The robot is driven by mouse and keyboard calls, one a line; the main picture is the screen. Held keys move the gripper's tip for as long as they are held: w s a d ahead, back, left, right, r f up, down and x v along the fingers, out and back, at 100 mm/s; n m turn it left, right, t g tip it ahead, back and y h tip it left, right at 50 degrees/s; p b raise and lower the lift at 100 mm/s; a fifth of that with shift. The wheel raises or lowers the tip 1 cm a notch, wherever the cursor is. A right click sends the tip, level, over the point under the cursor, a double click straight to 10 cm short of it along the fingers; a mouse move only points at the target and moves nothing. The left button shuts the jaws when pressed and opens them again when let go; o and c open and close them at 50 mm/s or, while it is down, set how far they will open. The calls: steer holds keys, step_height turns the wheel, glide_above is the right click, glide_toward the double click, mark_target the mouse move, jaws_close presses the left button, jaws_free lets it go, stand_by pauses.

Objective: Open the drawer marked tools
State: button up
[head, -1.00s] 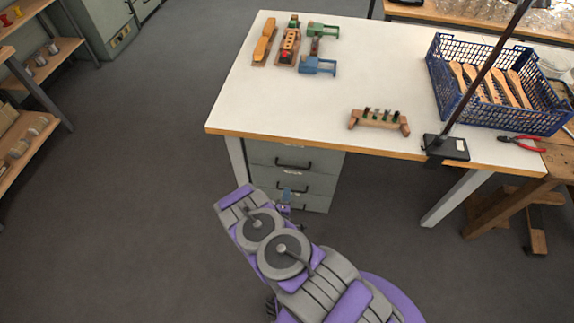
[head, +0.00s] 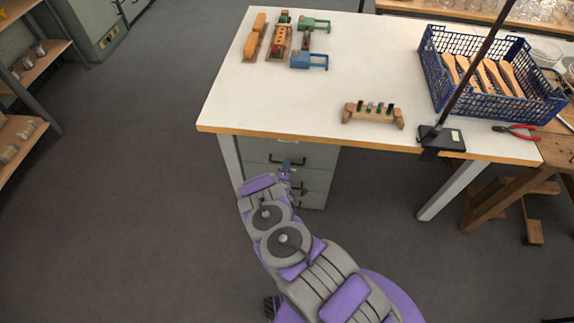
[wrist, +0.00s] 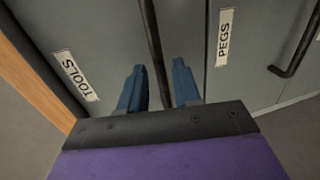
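The drawer marked tools (wrist: 110,45) is the top one of the grey drawer unit under the white table, and its label (wrist: 76,77) reads TOOLS in the wrist view. Its dark bar handle (wrist: 150,40) runs between my two blue fingers. My gripper (wrist: 159,66) is open, with a finger on each side of the handle and gaps showing. In the head view my gripper (head: 286,168) is just in front of the top drawer (head: 262,153), just below its handle (head: 288,161). The drawer looks shut.
The drawer marked pegs (wrist: 225,75) is beside it in the wrist view, with its own handle (wrist: 298,40). The wooden table edge (wrist: 35,75) is close on the other side. On the table (head: 240,105) are wooden parts and a blue crate (head: 450,105). Floor left is clear.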

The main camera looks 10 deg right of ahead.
steer(key=shift+x, duration=1.3)
steer(key=shift+d+f, duration=0.1)
steer(key=shift+c, duration=0.3)
steer(key=shift+s, duration=0.1)
jaws_close()
